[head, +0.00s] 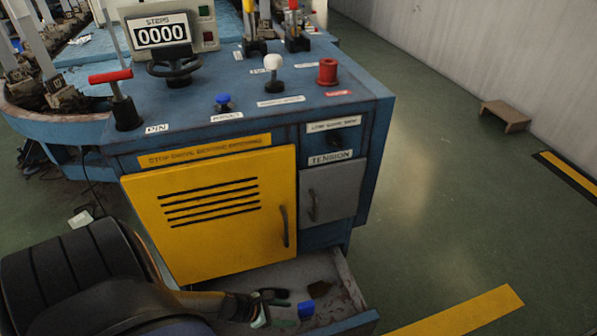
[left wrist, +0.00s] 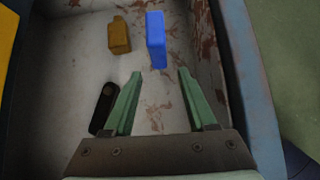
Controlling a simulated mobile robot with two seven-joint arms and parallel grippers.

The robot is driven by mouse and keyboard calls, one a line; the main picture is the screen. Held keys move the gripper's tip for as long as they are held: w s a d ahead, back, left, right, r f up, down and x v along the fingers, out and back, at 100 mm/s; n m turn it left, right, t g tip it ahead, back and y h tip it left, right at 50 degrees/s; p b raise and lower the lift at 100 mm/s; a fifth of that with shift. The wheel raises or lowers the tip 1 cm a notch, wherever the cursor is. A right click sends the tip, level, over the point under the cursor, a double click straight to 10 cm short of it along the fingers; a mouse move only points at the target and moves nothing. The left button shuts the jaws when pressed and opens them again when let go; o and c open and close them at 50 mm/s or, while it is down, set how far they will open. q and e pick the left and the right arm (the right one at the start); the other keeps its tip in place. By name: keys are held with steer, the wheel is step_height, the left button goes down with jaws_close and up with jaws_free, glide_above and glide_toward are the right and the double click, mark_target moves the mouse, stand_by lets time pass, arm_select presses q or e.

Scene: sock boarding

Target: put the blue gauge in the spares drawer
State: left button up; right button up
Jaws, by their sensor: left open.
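The blue gauge (head: 306,310) is a bright blue block inside the open drawer (head: 345,270) at the bottom of the cabinet. In the left wrist view the blue gauge (left wrist: 155,42) is just beyond the fingertips, apart from both fingers. My left gripper (head: 280,311) is low in the drawer, with its green fingers spread and nothing between them; it also shows in the left wrist view (left wrist: 160,76). No label on the drawer can be read. My right gripper is not in view.
An ochre-brown block (left wrist: 119,36) lies beside the gauge, towards the cabinet. A black piece (left wrist: 103,108) lies close beside one finger. The drawer walls stand close around. The yellow door (head: 215,215) above is shut. Open floor lies to the right.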

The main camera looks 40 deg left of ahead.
arm_select(q)
steer(key=p+v, duration=0.1)
steer(key=v, duration=0.3)
steer(key=w+d+r+n+t+h, duration=0.1)
steer(key=w+d+r+n+h, duration=0.15)
steer(key=d+r, duration=0.3)
steer(key=w+d+r+n+t+h, duration=0.1)
steer(key=w+d+r+n+t, duration=0.1)
steer(key=w+d+r+n, duration=0.4)
steer(key=d+r+n+t+h, duration=0.25)
steer(key=d+r, duration=0.25)
steer(key=r, duration=0.3)
steer(key=d+r+n+t+h, duration=0.1)
steer(key=d+r+n, duration=0.35)
steer(key=r, duration=0.35)
steer(key=s+r+n+t+h, duration=0.2)
steer(key=r+n, duration=0.5)
steer(key=r, duration=0.9)
steer(key=s+r+n+t+h, duration=0.2)
steer(key=s+r+n+t, duration=0.2)
steer(key=r, duration=1.2)
steer(key=n+t, duration=0.1)
steer(key=n, duration=0.2)
steer(key=shift+d, duration=0.3)
steer(key=shift+s+r+t, duration=0.1)
steer(key=shift+r+t, duration=0.05)
steer(key=shift+t, duration=0.1)
